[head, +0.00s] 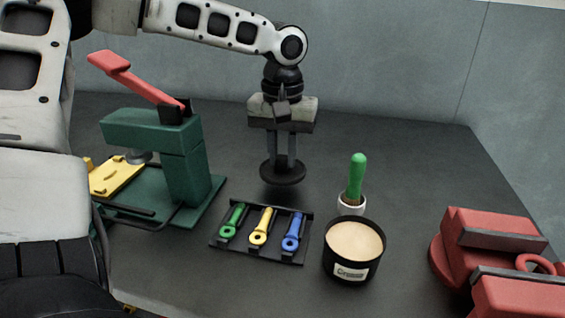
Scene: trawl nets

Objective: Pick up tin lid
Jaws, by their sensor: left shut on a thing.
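My left gripper (284,150) points straight down in the middle of the head view, over the dark table. Its fingers are shut on the tin lid (283,173), a round black disc held level beneath the fingertips. The lid appears to be above the table, though the gap under it is hard to judge. The tin (352,262) stands open at the front, to the right of the gripper. It is black with a pale label and is full of a cream-coloured substance. My right gripper does not show.
A black rack (265,252) with green, yellow and blue tools lies left of the tin. A green-handled brush (356,180) stands in a small white pot (351,206) behind the tin. A green press (185,165) with a red lever stands left; a red vise (490,250) stands right.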

